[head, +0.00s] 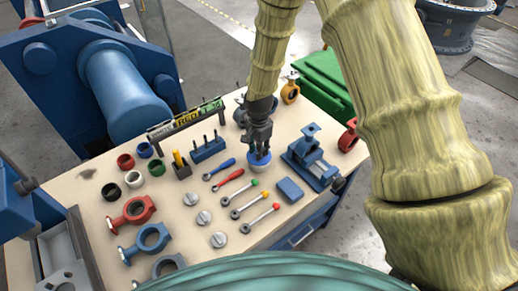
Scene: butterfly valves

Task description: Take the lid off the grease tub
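A small round tub (257,168) with a blue top and a paler side stands on the bench; I take it to be the grease tub. Its blue lid (264,160) appears to be on it. My gripper (258,152) points down right over the lid, with its fingertips at or just above it. The fingers hide part of the lid. I cannot tell whether they touch it or how far apart they are.
A blue vise (314,165) and a blue block (290,190) stand right of the tub. Red and blue-handled tools (228,177) and colour-tipped levers (262,218) lie left and in front. A blue rack (207,148) stands behind left. Valve bodies (132,213) fill the left front.

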